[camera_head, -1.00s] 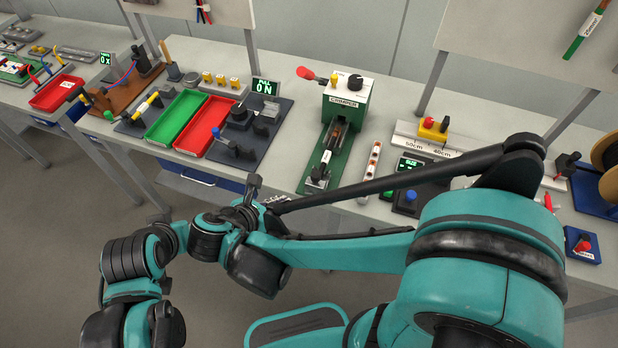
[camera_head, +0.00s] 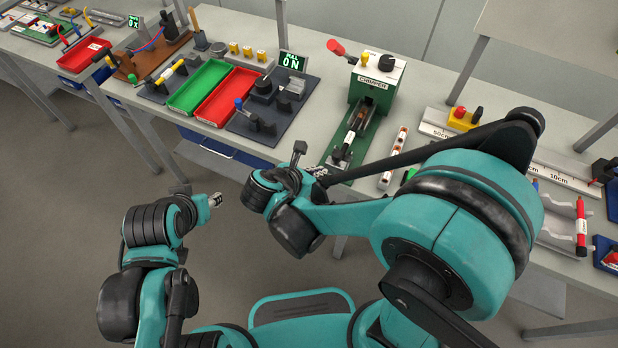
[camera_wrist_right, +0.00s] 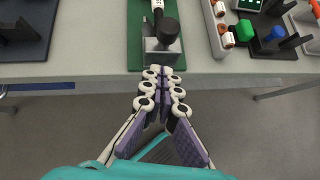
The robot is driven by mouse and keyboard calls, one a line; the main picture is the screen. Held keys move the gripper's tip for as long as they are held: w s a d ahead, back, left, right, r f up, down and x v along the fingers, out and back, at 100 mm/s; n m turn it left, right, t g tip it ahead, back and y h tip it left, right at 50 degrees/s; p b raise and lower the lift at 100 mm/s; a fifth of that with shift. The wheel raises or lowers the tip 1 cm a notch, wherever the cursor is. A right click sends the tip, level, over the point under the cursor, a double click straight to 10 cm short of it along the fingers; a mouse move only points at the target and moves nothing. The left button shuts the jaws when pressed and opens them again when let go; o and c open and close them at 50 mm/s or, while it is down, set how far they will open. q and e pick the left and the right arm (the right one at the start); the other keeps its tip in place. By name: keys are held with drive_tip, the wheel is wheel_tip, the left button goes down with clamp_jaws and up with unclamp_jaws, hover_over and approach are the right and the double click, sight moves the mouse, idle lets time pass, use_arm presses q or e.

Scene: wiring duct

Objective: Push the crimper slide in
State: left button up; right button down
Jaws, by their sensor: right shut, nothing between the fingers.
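The crimper (camera_head: 377,80) is a pale box on a green base with a red lever. Its slide track runs toward the front table edge. In the right wrist view the slide's metal block (camera_wrist_right: 152,52) with its black knob (camera_wrist_right: 168,31) stands at the front end of the green base (camera_wrist_right: 135,40). A white-and-black piece (camera_wrist_right: 157,6) lies behind the block. My right gripper (camera_wrist_right: 162,78) is shut and empty, its tips just in front of the block; contact is unclear. In the head view it (camera_head: 318,171) partly hides the track's front. My left gripper (camera_head: 214,200) is small, off the table's front.
Green (camera_head: 200,90) and red (camera_head: 228,95) trays and a dark fixture (camera_head: 270,110) stand left of the crimper. A white strip with several holes (camera_head: 394,155) stands close on its right. The table's front edge (camera_wrist_right: 70,72) lies under my right gripper.

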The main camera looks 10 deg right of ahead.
sight(334, 161)
drive_tip(key=shift+w+d+r, duration=0.1)
drive_tip(key=shift+w+d, duration=1.2)
drive_tip(key=shift+d, duration=0.1)
drive_tip(key=w+d+b, duration=0.1)
drive_tip(key=w+d, duration=0.5)
drive_tip(key=w, duration=0.3)
drive_tip(key=shift+w+d, duration=0.3)
drive_tip(key=shift+w, duration=0.1)
drive_tip(key=shift+r, duration=0.1)
